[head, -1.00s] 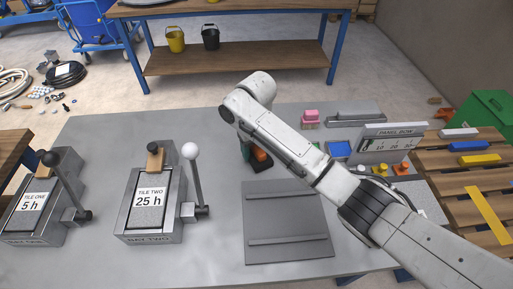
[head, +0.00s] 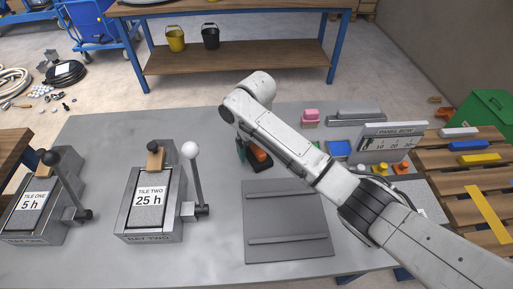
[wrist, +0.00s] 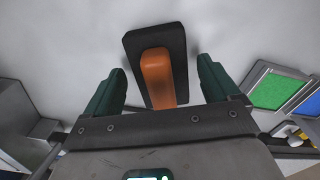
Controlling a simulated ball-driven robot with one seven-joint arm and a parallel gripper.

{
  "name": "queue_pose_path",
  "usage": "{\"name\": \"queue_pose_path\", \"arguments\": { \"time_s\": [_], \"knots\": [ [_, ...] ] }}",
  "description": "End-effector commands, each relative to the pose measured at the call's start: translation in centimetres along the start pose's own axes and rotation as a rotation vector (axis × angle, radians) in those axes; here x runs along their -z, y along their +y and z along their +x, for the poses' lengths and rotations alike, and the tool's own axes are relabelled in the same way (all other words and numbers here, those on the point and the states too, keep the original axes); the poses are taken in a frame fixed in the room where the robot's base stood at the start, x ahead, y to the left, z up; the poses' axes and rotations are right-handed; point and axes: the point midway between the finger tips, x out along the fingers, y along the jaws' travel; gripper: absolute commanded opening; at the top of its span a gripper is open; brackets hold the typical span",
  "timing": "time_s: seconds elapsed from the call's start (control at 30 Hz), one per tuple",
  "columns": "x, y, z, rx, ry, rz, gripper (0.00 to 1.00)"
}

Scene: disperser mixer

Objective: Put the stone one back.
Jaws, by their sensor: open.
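A dark slab with an orange handle (wrist: 158,75) lies on the grey bench between my fingers in the wrist view. In the head view the orange-handled piece (head: 259,155) is partly covered by my arm. My gripper (wrist: 160,68) is open, with a green finger on each side of the handle and gaps showing. Its green finger (head: 241,158) also shows in the head view. I cannot tell which piece is the stone one. A long grey block (head: 355,113) and a pink-topped block (head: 310,117) stand at the bench's back. A grey ridged plate (head: 285,222) lies in front, empty.
Bay two (head: 150,205), labelled 25 h, and bay one (head: 35,208), labelled 5 h, have upright levers on the left. Right of my arm are a blue pad (head: 339,148), a panel row gauge (head: 392,143) and coloured knobs. A wooden pallet (head: 465,185) stands further right.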

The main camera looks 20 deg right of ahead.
Motion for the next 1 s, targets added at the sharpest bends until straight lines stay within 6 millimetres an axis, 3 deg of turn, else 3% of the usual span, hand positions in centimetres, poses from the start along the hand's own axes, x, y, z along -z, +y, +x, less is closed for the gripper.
{"name": "queue_pose_path", "arguments": {
  "time_s": [0.6,1.0],
  "knots": [
    [-0.1,-0.1,-11.1,0.002,-0.003,0.000,0.89],
    [0.0,0.0,-12.1,-0.001,-0.001,0.001,0.89]
  ]
}}
